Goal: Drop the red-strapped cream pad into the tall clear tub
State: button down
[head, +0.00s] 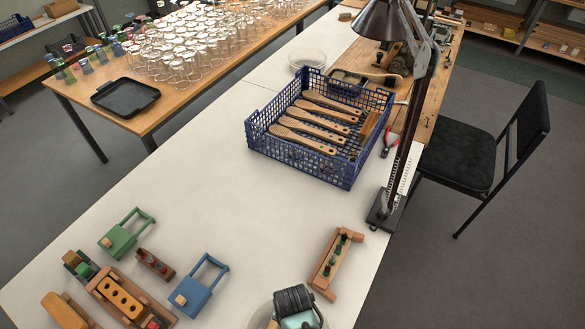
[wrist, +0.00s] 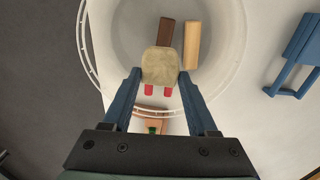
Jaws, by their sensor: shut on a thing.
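In the wrist view, my gripper (wrist: 160,76) is shut on the cream pad (wrist: 160,63), which sits between the two blue fingertips. Two red strap ends show on the pad's near side. The tall clear tub (wrist: 235,62) lies below, and the pad appears inside its round rim from above. How high the pad is over the tub floor I cannot tell. A dark brown block and a light wooden block (wrist: 192,45) lie in the tub. In the head view, part of the tub rim (head: 259,313) shows at the bottom edge; the pad is hidden there.
A wooden peg rack (head: 335,262) stands right of the tub. Wooden toys, including a blue one (head: 197,286), lie to the left. A blue crate (head: 300,168) of brushes and a lamp stand farther back. The white table's middle is clear.

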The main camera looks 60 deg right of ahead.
jog(key=shift+f, duration=0.4)
jog(key=shift+c, duration=0.5)
grip_release()
jog(key=shift+r, duration=0.15)
notch_tip(320, 180, up, 13)
jog(key=b, duration=0.1)
